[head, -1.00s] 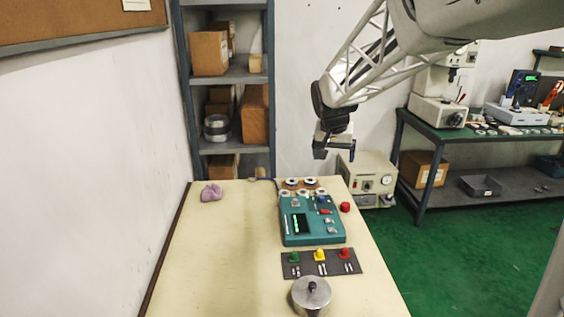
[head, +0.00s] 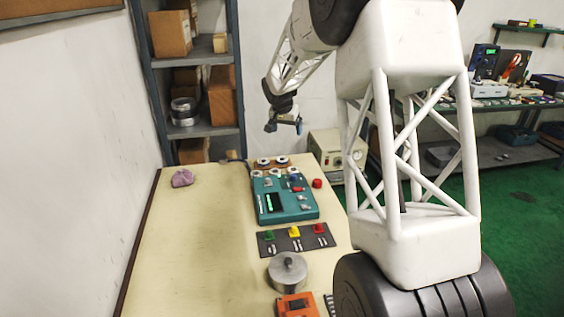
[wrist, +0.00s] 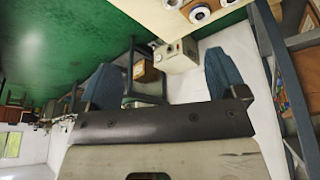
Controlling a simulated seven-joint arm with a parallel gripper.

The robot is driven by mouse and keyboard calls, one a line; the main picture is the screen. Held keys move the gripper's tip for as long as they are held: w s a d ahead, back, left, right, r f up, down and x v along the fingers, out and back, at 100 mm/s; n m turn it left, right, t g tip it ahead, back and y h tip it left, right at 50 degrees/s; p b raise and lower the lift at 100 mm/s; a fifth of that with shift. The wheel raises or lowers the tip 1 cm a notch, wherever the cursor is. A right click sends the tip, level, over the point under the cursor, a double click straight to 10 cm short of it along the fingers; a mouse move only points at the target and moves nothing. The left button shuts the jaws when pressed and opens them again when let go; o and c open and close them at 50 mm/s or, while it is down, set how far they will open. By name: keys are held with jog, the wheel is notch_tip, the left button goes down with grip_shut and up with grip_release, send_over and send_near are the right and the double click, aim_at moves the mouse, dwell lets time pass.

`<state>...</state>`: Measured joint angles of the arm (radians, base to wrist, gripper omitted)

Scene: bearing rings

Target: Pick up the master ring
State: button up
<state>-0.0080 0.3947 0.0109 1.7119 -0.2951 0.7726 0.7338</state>
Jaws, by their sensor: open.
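Several pale rings with dark centres sit at the far end of the table: two on a brown rack (head: 272,167), and more in a row just in front, by the teal gauge box (head: 287,205). I cannot tell which one is the master ring. My gripper (head: 284,125) is open and empty, in the air above and beyond the rack. In the wrist view, the two blue fingers of my gripper (wrist: 163,82) are wide apart with nothing between them. A ring (wrist: 200,14) shows at the top edge of that view.
On the table (head: 190,250) are a pink cloth (head: 182,178), a red knob (head: 317,183), a dark panel with coloured buttons (head: 295,240), a metal lidded pot (head: 288,274) and an orange device (head: 297,306). The table's left side is mostly clear. Shelves (head: 187,65) stand behind.

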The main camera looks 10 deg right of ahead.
jog(key=m, duration=0.2)
send_near(282, 159)
jog(key=shift+w+f+h, duration=0.3)
jog(key=shift+f, duration=0.45)
jog(key=shift+x, duration=1.3)
jog(key=shift+x, duration=2.6)
jog(key=shift+w, duration=0.1)
jog(key=c, duration=1.2)
jog(key=shift+r, duration=0.15)
